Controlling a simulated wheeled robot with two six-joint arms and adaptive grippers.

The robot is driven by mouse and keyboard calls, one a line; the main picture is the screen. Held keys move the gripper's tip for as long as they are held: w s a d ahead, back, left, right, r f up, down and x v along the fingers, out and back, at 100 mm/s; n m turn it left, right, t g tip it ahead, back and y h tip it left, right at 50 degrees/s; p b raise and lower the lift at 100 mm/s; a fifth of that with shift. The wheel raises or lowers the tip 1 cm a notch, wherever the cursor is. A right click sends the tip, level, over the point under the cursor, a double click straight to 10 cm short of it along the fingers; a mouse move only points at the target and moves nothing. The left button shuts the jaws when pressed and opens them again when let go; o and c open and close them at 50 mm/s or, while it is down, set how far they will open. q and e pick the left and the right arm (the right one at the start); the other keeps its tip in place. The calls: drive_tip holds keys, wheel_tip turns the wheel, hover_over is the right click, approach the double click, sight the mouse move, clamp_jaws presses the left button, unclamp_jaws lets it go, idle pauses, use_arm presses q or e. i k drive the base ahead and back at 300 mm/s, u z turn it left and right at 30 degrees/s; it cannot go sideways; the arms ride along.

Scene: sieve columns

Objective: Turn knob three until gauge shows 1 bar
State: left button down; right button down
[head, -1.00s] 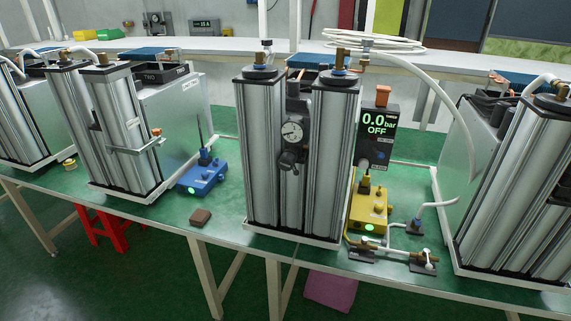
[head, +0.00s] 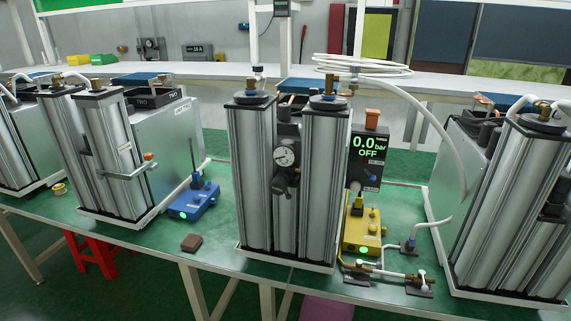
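A round white-faced gauge (head: 286,156) sits between the two silver columns of the middle unit (head: 252,180). A dark knob (head: 284,181) is just below the gauge. The gauge needle is too small to read. A dark digital display (head: 368,150) at the right of this unit reads 0.0 bar and OFF. No number three label is legible on the middle unit. The unit to its left (head: 108,160) has a box marked TWO (head: 166,97). Neither of my grippers is in view.
A blue box with an antenna (head: 194,201), a brown block (head: 191,243) and a yellow box (head: 363,230) stand on the green table. Pipes and valves (head: 388,276) lie at the front right. Another column unit (head: 513,210) stands at right.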

sight(280, 184)
drive_tip(key=z, duration=0.05)
drive_tip(key=k, duration=0.5)
drive_tip(key=z, duration=1.5)
drive_tip(key=i, duration=1.1)
drive_tip(key=u, duration=1.75)
